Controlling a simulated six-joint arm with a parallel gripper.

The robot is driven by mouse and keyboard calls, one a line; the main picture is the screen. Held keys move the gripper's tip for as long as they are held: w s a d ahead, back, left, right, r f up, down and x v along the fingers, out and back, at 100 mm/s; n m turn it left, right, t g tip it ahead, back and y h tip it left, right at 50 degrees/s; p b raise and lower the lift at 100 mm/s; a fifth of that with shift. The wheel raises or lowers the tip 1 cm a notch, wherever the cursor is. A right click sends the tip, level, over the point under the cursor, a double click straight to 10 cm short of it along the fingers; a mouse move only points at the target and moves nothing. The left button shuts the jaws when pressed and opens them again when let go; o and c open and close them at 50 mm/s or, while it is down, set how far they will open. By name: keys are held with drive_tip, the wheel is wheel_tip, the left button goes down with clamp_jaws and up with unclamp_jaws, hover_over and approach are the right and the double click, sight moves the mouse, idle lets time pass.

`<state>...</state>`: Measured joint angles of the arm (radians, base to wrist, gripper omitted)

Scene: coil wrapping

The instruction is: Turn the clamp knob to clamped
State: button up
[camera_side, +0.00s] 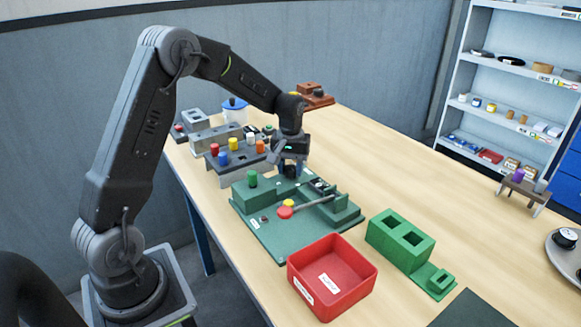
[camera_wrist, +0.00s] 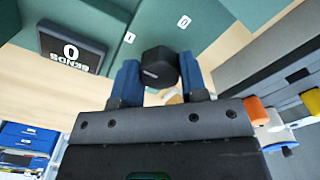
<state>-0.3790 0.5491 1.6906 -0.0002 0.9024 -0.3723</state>
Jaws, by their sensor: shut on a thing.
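The clamp knob (camera_wrist: 158,66) is a black, faceted knob at the edge of the green fixture (camera_wrist: 205,22). In the wrist view it sits between the two blue fingers of my gripper (camera_wrist: 158,78), which is shut on it. White labels marked 1 and 0 lie on the green surface beyond it. In the side view my gripper (camera_side: 290,169) points down at the far edge of the green fixture (camera_side: 268,241), with the dark knob mostly hidden by the fingers. I cannot tell the knob's angle against the labels.
A red bin (camera_side: 332,276) stands in front of the fixture, and a green block with square openings (camera_side: 400,240) is to its right. A red-knobbed lever (camera_side: 285,212) lies across the fixture.

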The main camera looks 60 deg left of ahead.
sight(291, 168)
drive_tip(key=shift+n, duration=0.3)
drive_tip(key=o, duration=0.9)
wheel_tip(291, 168, up, 14)
drive_tip(key=shift+f, duration=0.1)
idle(0.3)
